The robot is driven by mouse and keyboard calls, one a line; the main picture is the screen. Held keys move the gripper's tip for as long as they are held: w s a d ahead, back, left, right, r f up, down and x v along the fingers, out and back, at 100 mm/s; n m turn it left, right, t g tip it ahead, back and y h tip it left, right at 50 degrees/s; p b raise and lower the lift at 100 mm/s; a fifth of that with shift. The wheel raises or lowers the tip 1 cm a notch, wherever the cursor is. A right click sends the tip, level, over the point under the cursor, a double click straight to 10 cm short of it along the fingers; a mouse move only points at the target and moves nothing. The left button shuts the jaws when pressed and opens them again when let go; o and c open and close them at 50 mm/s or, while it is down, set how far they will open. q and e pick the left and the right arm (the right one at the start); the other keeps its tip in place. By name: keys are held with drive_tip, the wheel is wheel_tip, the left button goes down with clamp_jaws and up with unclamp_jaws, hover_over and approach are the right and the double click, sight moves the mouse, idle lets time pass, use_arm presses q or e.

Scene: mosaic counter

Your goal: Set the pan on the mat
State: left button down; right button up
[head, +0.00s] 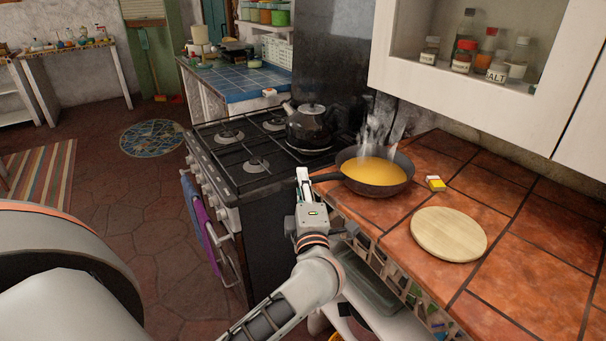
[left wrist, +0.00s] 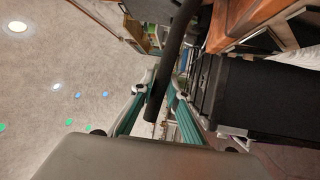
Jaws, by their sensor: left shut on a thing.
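A dark round pan (head: 374,189) with yellow contents and steam rising is over the tiled counter, close to the stove. I cannot tell whether its base touches the tiles. Its handle points left, and my left gripper (head: 304,182) is shut on it. In the left wrist view, the black handle (left wrist: 175,60) runs between the two fingers of the left gripper (left wrist: 158,103). The mat, a round pale wooden disc (head: 448,234), lies bare on the counter, nearer and to the right of the pan. My right gripper is not in view.
A small yellow and white box (head: 435,183) sits on the counter just right of the pan. A dark kettle (head: 312,127) stands on the stove (head: 246,165). A wall cabinet (head: 470,75) hangs above. Tiles (head: 545,238) right of the mat are clear.

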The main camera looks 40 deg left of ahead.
use_arm(q)
drive_tip(key=shift+r, duration=0.25)
drive_tip(key=c, duration=2)
unclamp_jaws()
drive_tip(key=shift+f, duration=0.2)
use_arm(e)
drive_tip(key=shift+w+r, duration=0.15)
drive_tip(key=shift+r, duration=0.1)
use_arm(q)
drive_tip(key=shift+s+d, duration=0.1)
